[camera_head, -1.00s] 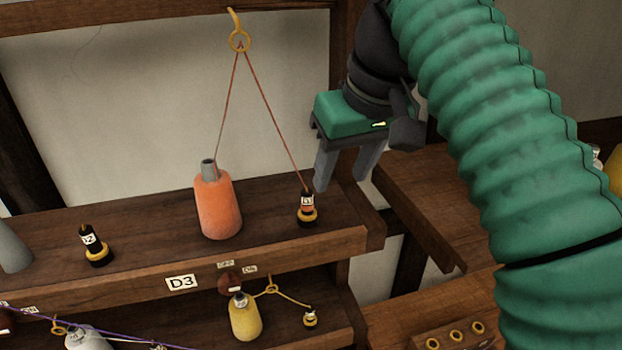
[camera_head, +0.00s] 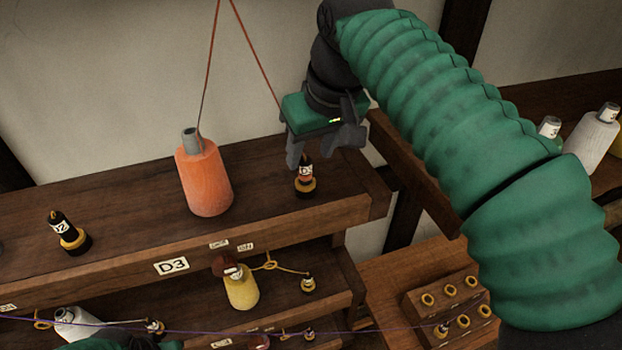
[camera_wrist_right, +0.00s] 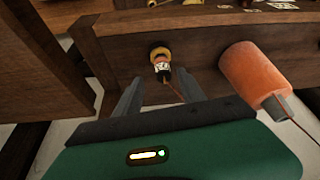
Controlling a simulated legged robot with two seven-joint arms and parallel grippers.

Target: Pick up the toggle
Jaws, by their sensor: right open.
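The toggle (camera_head: 305,180), a small dark peg with a white label, an orange band and a gold ring at its base, stands upright on the upper shelf. A red-brown cord runs up from its top. My right gripper (camera_head: 309,160) is just above and behind it, open and empty. In the right wrist view the toggle (camera_wrist_right: 160,64) lies just beyond the gap between the open fingertips (camera_wrist_right: 158,84); contact cannot be told. A green part of my left arm shows at the bottom left edge, with its fingers not visible.
An orange bobbin (camera_head: 204,180) stands left of the toggle, joined to the cord. A second dark peg (camera_head: 69,234) stands farther left. The lower shelf holds a yellow bobbin (camera_head: 240,288). A block with several gold rings (camera_head: 446,308) is at the lower right.

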